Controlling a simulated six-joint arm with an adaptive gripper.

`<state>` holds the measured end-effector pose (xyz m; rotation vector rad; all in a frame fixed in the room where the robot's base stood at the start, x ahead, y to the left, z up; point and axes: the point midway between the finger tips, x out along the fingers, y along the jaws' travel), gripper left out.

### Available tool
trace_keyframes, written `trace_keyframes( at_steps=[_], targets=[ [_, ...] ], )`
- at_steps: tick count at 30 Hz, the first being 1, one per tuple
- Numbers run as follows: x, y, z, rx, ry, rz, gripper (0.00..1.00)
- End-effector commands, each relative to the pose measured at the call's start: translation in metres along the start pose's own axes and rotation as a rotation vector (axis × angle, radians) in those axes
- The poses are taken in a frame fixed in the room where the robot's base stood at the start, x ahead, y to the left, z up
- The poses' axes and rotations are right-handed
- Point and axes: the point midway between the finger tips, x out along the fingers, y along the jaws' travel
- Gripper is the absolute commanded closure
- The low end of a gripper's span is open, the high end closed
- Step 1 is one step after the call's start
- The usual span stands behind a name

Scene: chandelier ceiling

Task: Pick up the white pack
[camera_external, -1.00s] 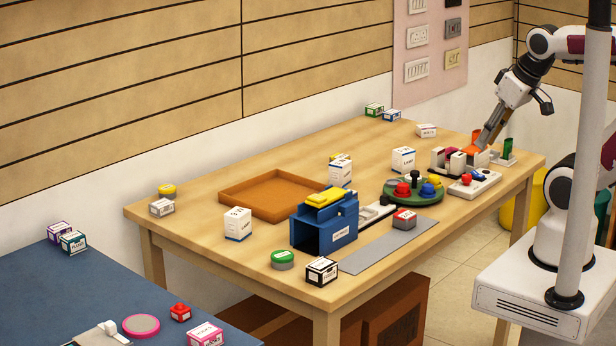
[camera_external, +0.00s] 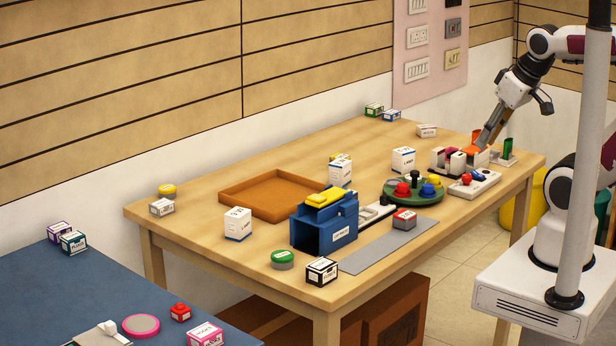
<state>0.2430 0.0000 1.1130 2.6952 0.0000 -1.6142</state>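Several white packs stand on the wooden table; I cannot tell which one the task means. One white pack (camera_external: 238,224) is upright at the front left. Another white pack (camera_external: 340,172) stands behind the blue holder, and a third white pack (camera_external: 403,160) stands near the round green tray. A small low white pack (camera_external: 426,131) lies towards the back. My gripper (camera_external: 485,146) points down at the far right end of the table, beside a white holder with an orange piece. It is apart from the three upright packs. Its fingertips are small and partly hidden.
A blue holder (camera_external: 322,238) with a yellow item stands mid-table, beside an empty orange-brown tray (camera_external: 224,191). A round green tray (camera_external: 392,193) holds coloured pieces. A grey strip (camera_external: 378,247) lies along the front edge. A blue table (camera_external: 60,300) stands at lower left.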

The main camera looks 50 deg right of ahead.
Motion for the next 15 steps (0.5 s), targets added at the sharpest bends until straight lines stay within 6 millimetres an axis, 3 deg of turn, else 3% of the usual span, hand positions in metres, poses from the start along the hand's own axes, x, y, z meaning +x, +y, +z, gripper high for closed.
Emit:
trace_keyframes(
  at_steps=[7, 12, 15],
  targets=[
    [0.0000, 0.0000, 0.0000, 0.000, 0.000, 0.000, 0.77],
    [0.0000, 0.0000, 0.0000, 0.000, 0.000, 0.000, 0.42],
    [0.0000, 0.0000, 0.0000, 0.000, 0.000, 0.000, 0.42]
  ],
)
